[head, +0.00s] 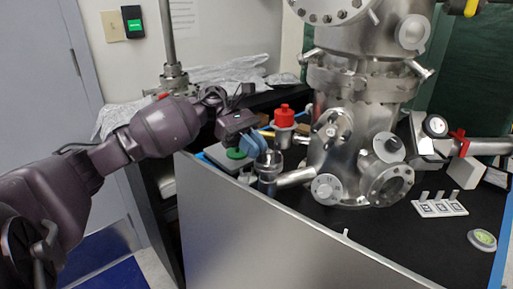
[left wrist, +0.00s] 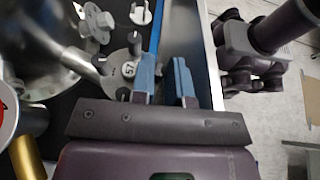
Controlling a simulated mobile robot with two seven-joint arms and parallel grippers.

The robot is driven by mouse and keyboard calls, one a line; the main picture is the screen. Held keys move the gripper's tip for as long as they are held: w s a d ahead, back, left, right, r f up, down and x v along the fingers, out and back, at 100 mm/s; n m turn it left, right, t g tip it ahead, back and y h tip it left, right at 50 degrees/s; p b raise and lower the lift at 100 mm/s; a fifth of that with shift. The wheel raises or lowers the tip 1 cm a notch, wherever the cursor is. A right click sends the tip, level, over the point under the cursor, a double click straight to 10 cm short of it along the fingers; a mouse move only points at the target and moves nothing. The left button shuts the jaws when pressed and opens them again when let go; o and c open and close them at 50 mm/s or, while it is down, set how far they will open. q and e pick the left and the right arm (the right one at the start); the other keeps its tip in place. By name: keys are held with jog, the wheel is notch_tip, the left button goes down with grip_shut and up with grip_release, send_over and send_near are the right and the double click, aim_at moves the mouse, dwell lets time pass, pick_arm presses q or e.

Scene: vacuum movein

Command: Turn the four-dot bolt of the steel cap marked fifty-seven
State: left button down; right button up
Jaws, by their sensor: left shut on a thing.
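The steel cap marked fifty-seven (left wrist: 113,72) is a round plate in the left wrist view, on the end of a steel pipe, just left of my blue fingers. Its round label reads 57. In the head view the cap (head: 268,158) tops a short upright steel stub at the chamber's left side. My left gripper (head: 262,140) reaches down to the cap from the upper left. In the left wrist view my left gripper (left wrist: 165,82) has a gap between its fingers, with one finger overlapping the cap's right edge. The gripped bolt and its dots are hidden. My right gripper is out of view.
The steel vacuum chamber (head: 350,120) stands right of the cap. A red-topped part (head: 284,116) is close behind it. A grey panel (head: 270,235) edges the black bench in front. A white tagged plate (head: 440,208) and a round disc (head: 482,240) lie at right.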

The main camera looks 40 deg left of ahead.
pick_arm(q)
jog(key=c, duration=1.1)
grip_release()
jog(key=shift+s+r, duration=0.1)
jog(key=shift+s, duration=0.05)
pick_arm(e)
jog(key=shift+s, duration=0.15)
pick_arm(q)
jog(key=shift+a+r, duration=0.15)
jog(key=shift+r, duration=0.05)
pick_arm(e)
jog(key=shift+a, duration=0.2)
